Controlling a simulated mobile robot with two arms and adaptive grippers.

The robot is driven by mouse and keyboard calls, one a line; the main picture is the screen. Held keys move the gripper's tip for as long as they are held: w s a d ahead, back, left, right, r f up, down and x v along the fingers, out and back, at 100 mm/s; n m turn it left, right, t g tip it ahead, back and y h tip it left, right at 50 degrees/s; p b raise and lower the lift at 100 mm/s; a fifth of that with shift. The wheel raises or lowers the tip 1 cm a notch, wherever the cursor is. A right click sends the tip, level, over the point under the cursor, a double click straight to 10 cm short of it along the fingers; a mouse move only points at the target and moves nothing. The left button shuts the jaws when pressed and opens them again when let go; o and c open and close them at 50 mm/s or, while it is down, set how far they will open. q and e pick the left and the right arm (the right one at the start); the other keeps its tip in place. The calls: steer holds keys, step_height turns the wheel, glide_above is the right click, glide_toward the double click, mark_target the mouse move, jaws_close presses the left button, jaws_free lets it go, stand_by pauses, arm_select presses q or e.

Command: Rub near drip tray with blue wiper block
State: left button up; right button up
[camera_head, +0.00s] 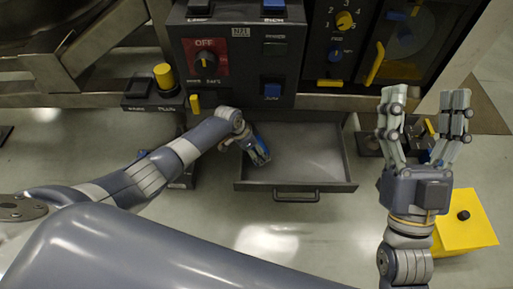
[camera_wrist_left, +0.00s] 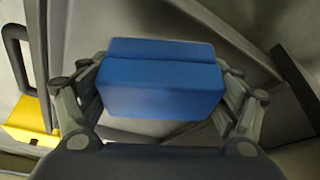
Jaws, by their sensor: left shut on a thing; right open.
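The near drip tray (camera_head: 310,160) is a grey open drawer-like tray with a dark handle at its front, in the middle of the head view. My left gripper (camera_head: 256,151) is over the left part of the tray and is shut on the blue wiper block (camera_wrist_left: 160,82). In the left wrist view the block sits between both fingers, with grey tray surfaces behind it. I cannot tell whether the block touches the tray floor. My right gripper (camera_head: 428,110) is open and empty, to the right of the tray with its fingers pointing up.
A control panel (camera_head: 240,55) with an OFF dial and buttons stands behind the tray. A yellow box (camera_head: 470,222) with a black knob is at the right, beside my right arm. A block with a yellow knob (camera_head: 163,78) is at the left. The tray's right part is clear.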

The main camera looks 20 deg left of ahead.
mark_target(260, 142)
arm_select(q)
steer(key=shift+r+p, duration=0.75)
steer(key=shift+r, duration=0.2)
arm_select(e)
steer(key=w+f+g+h, duration=0.1)
steer(key=w+f+g, duration=0.3)
steer(key=f, duration=0.3)
steer(key=shift+g+h, duration=0.3)
steer(key=shift+g, duration=0.1)
steer(key=shift+a, duration=0.1)
arm_select(q)
steer(key=shift+r+p, duration=0.4)
steer(key=shift+p, duration=0.05)
steer(key=shift+r, duration=0.1)
steer(key=shift+r+p, duration=0.9)
steer(key=shift+p, duration=0.1)
steer(key=shift+w+r, duration=0.15)
arm_select(e)
step_height(260, 142, down, 13)
steer(key=s+d+g+h, duration=0.1)
steer(key=d+g+h, duration=0.1)
steer(key=g, duration=0.5)
steer(key=shift+s, duration=0.15)
steer(key=shift+d+f, duration=0.1)
